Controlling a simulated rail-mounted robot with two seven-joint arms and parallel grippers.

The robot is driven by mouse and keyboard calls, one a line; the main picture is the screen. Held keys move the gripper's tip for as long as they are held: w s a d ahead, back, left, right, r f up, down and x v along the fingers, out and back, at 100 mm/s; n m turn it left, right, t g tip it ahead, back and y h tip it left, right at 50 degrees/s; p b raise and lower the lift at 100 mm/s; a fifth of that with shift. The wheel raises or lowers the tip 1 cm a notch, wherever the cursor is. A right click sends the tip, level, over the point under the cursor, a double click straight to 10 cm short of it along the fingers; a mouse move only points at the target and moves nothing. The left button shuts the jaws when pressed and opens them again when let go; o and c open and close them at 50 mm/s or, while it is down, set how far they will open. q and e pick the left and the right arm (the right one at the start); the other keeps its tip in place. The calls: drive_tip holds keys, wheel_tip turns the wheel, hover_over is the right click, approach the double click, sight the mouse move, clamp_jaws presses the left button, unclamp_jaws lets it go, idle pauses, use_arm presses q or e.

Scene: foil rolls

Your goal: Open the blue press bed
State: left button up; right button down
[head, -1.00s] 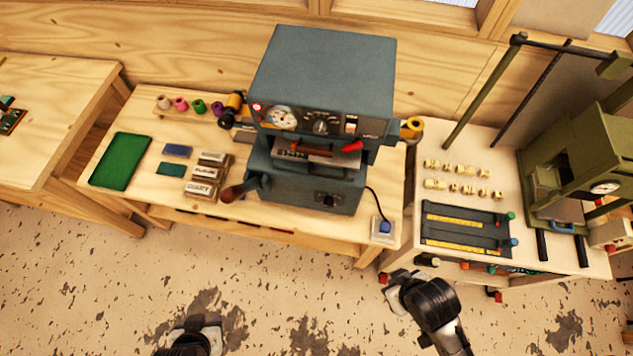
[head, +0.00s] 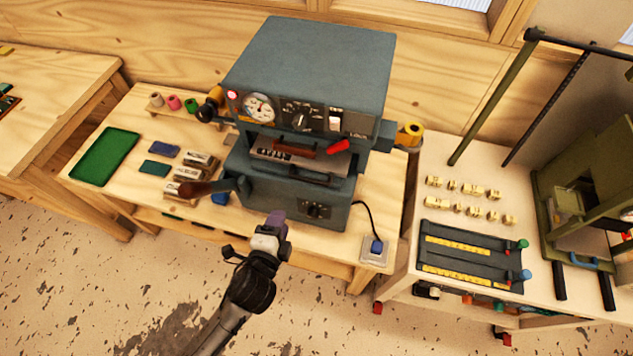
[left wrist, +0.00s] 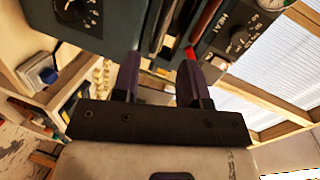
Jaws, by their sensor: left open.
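The blue-grey press (head: 310,60) stands on the middle bench. Its slot holds a pale bed (head: 268,153) with lettered blocks, and a dark bar handle (head: 303,175) runs along the front edge below. My left gripper (head: 275,220) is in front of the press's lower body, below and left of the bar handle. In the left wrist view the left gripper (left wrist: 158,70) has its purple fingers apart and nothing between them. The press front (left wrist: 120,20) is just beyond the fingertips; I cannot tell whether they touch it. My right gripper is out of view.
A green tray (head: 105,157) and small blocks lie left. A green press (head: 590,200) stands on the right cart.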

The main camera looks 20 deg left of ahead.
use_arm(q)
drive_tip(key=w+f+m, duration=0.1)
drive_tip(key=w+f, duration=0.1)
drive_tip(key=w, duration=1.1)
drive_tip(key=shift+w+a+f+m+h, duration=0.15)
drive_tip(key=shift+w+a+m+h, duration=0.15)
drive_tip(key=shift+a+m, duration=0.1)
clamp_jaws()
